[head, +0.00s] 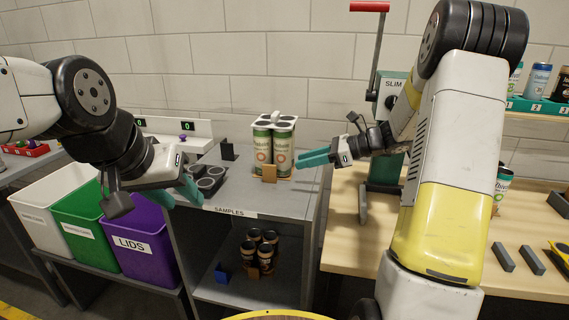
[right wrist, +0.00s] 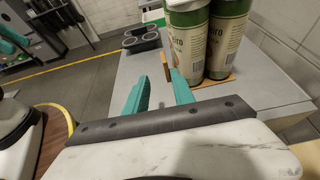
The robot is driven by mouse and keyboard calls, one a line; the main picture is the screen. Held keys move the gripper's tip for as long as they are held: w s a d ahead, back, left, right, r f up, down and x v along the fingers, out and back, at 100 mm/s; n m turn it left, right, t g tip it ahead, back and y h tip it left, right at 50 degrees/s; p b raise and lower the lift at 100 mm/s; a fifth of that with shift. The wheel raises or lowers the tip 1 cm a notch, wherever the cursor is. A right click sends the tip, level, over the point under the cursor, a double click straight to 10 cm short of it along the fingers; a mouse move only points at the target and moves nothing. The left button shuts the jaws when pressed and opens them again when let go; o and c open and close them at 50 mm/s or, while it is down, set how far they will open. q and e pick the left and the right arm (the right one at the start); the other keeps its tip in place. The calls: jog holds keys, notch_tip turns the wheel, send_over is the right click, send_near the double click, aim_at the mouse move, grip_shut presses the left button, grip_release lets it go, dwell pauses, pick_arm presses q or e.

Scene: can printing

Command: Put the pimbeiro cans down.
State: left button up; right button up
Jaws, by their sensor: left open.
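The pimbeiro cans (head: 283,148) are tall, green and cream, with a white carrier on top. They stand upright on a thin orange-brown base (right wrist: 218,80) on the grey samples table (head: 232,199). The cans also show in the right wrist view (right wrist: 187,42), with their tops cut off. My right gripper (head: 316,158) is just right of the cans in the head view. In the right wrist view its teal fingers (right wrist: 160,97) are apart with nothing between them. My left gripper (head: 178,193) is open and empty by the table's left front edge.
A dark holder with round cups (head: 208,181) is left of the cans. Dark cans (head: 262,250) and a blue block (head: 222,273) sit on the lower shelf. A purple LIDS bin (head: 137,245) stands left. A green machine (head: 388,165) is right.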

jog(key=s+r+n+h, duration=0.2)
jog(key=s+n+h, duration=0.1)
jog(key=s+n, duration=0.4)
jog(key=s+d+r+n+t+h, duration=0.1)
jog(key=s+r+n+h, duration=0.2)
jog(key=s+n, duration=0.4)
jog(key=s+r+n+t+h, duration=0.1)
jog(key=s+n+h, duration=0.3)
jog(key=s+n, duration=0.4)
jog(key=s+r, duration=0.1)
jog(key=s, duration=0.3)
jog(key=shift+s+d+r+h, duration=0.3)
jog(key=shift+s+h, duration=0.05)
jog(key=shift+h, duration=0.05)
